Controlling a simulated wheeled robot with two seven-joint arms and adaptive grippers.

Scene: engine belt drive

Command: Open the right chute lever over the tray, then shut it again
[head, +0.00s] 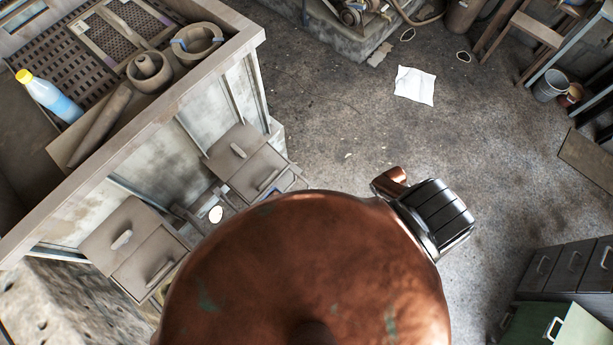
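I cannot make out a chute lever or its tray in the head view. Neither of my grippers shows. The lower middle of the view is blocked by a large rounded copper-coloured form close to the camera, and whatever lies behind it is hidden.
A worn bench (185,92) at the left holds a bottle with a yellow cap (52,97), round pots (149,72) and a perforated panel. Its drawers (125,236) stand out below. A white paper (415,86) lies on the open floor. Dark cabinets (570,265) stand at the right.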

